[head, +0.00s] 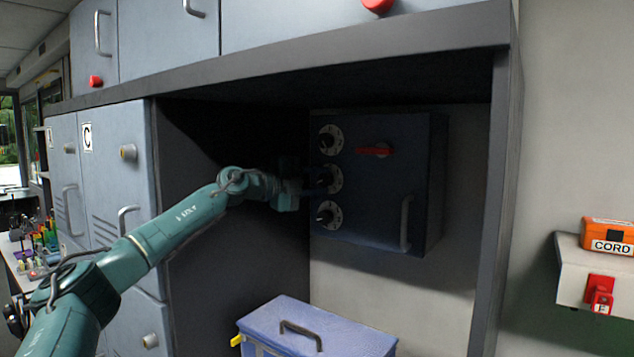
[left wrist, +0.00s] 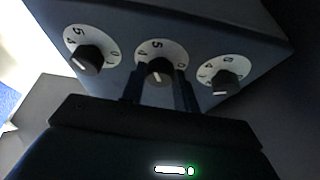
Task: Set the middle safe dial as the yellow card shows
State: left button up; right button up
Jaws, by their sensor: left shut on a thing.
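The dark blue safe (head: 385,215) hangs in a dark recess, with three dials in a column on its door. The middle dial (head: 323,177) is a black knob on a white numbered plate. It also shows in the left wrist view (left wrist: 160,72), between the other two dials. My left gripper (head: 308,187) reaches in from the left and is shut on the middle dial's knob, one finger on each side (left wrist: 157,92). The knob's white mark shows, but I cannot tell its number. I cannot make out a yellow card. My right gripper is out of view.
The upper dial (head: 330,139) and lower dial (head: 328,215) sit close by. The door has a red lever (head: 373,151) and a grey handle (head: 405,223). A blue box (head: 350,335) stands below. The recess's side wall (head: 205,190) is left of the safe.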

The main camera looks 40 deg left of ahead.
pick_arm(q)
jog(key=shift+r+m, duration=0.1)
jog(key=shift+m, duration=0.3)
jog(key=o, duration=1)
jog(key=shift+c, duration=0.2)
jog(key=shift+s+a, duration=0.15)
jog(key=shift+s, duration=0.3)
jog(key=b+v, duration=0.2)
jog(key=v, duration=0.4)
jog(key=shift+s, duration=0.2)
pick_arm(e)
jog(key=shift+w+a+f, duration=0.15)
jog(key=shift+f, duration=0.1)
